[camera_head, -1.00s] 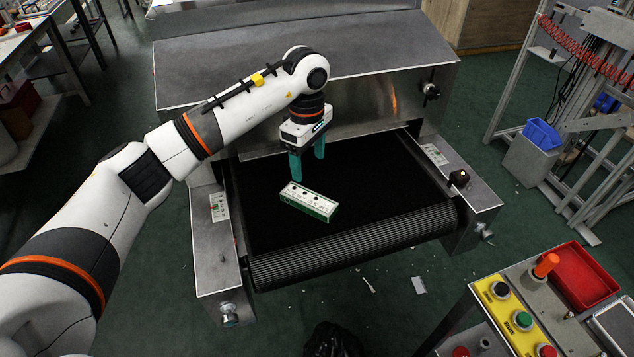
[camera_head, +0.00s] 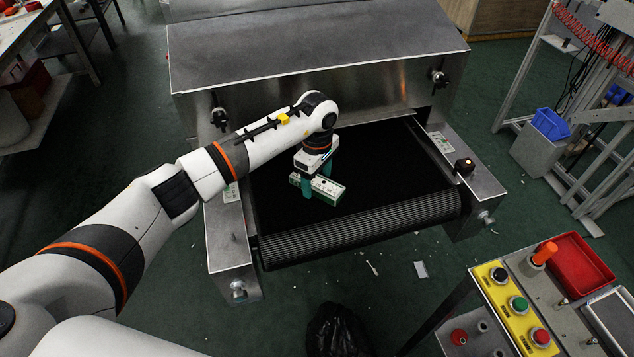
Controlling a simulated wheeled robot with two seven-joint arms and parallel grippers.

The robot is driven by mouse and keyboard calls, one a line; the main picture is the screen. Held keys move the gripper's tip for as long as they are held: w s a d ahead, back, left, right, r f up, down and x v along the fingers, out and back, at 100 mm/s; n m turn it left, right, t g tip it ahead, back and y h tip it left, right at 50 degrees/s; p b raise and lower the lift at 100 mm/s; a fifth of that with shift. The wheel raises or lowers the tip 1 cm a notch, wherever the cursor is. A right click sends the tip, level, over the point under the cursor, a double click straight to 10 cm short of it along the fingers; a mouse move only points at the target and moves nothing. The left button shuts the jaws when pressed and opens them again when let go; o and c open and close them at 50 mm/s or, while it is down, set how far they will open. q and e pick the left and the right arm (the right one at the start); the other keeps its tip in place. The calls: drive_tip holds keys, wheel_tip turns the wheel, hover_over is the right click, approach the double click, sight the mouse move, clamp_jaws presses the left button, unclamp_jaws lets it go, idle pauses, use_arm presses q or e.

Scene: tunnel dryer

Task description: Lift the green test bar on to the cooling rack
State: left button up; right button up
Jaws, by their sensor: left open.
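The green test bar (camera_head: 332,193), with a pale top and green sides, lies on the black belt of the dryer. My left gripper (camera_head: 317,184) has two teal fingers and is open. It is down at the bar, with one finger on the near side and the other toward the far side, apparently straddling it. The gripper body covers part of the bar's top, and I cannot tell whether the fingers touch it. I cannot make out a cooling rack in this view. My right gripper is not in view.
The dryer's metal hood (camera_head: 320,60) rises behind the belt (camera_head: 400,185), with metal side rails (camera_head: 228,235) on both sides. A control panel (camera_head: 515,305) with buttons and a red tray (camera_head: 572,262) stand at the lower right. The belt right of the bar is clear.

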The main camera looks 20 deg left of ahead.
use_arm(q)
drive_tip(key=c, duration=1.2)
